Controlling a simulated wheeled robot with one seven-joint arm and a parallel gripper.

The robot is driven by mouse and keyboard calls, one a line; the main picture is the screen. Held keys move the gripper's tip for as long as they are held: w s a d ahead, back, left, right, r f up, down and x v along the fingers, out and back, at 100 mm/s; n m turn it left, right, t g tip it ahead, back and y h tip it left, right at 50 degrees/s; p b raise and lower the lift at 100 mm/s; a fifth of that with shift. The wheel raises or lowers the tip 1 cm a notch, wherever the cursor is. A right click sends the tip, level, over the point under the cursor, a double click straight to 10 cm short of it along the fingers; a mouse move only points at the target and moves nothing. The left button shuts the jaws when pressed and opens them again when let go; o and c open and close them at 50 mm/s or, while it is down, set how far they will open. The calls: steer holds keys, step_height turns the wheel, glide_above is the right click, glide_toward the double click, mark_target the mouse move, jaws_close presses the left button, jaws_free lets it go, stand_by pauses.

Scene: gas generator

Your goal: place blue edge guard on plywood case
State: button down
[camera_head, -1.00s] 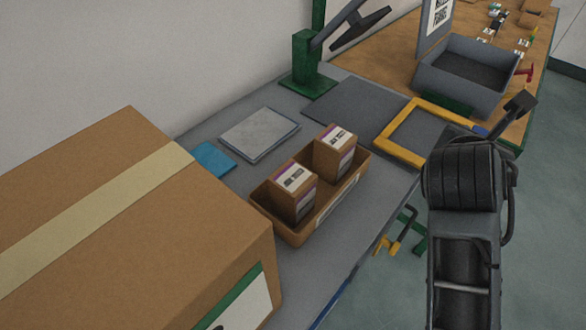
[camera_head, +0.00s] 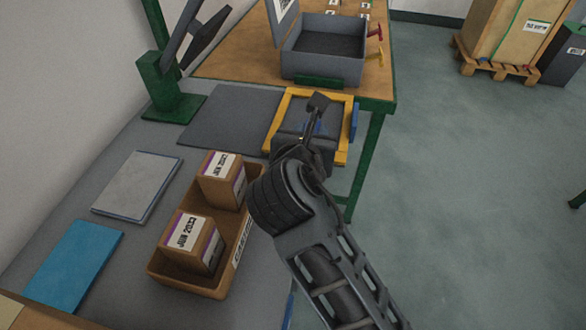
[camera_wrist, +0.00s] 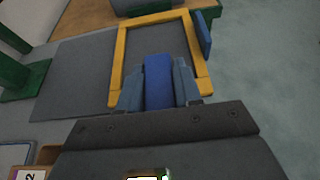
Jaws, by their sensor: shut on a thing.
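My gripper (camera_wrist: 158,86) is shut on a blue edge guard (camera_wrist: 158,77), which shows between the two grey-blue fingers in the wrist view. In the head view the gripper is mostly hidden behind my wrist, over the yellow frame. A tall tan case (camera_head: 509,32), seemingly the plywood case, stands at the upper right on a wooden pallet (camera_head: 497,67), far from my gripper. It has a green strap and a white label. Its top is out of view.
The yellow frame (camera_head: 347,104) sits at the bench end, with another blue piece (camera_head: 354,122) at its right side. A brown tray (camera_head: 195,284) holds two small boxes. A grey bin (camera_head: 322,62) is on the wooden table. Grey floor lies open between the benches and the pallet.

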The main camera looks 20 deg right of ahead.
steer(key=s+a+f, duration=0.2)
steer(key=a, duration=0.1)
steer(key=shift+s+a+f, duration=0.15)
steer(key=shift+a+f, duration=0.05)
steer(key=shift+f, duration=2.05)
steer(key=c, duration=0.8)
jaws_free()
steer(key=shift+f, duration=0.15)
